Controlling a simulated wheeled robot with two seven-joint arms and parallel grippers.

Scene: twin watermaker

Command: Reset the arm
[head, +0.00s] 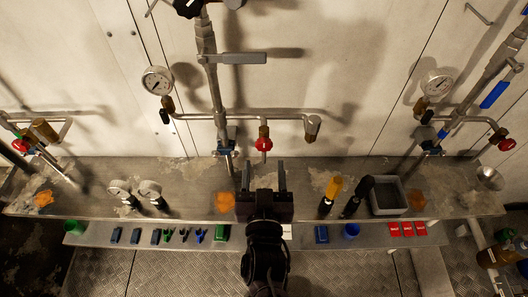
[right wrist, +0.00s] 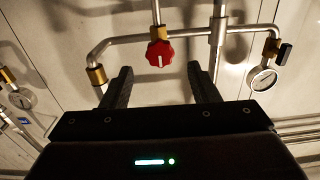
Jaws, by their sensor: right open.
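My right gripper (head: 263,178) is in the middle of the head view, above the metal bench, with its two dark fingers apart and nothing between them. In the right wrist view the fingers (right wrist: 160,88) are also spread and empty. A red valve knob (head: 264,144) on the wall pipe lies just beyond the fingertips in the head view. The red knob (right wrist: 160,53) shows above the gap between the fingers in the right wrist view, apart from them. My left gripper is not in view.
The metal bench (head: 185,190) runs along the wall. A front ledge holds small blue, green and red items. Pipes and a wall gauge (head: 157,81) stand behind.

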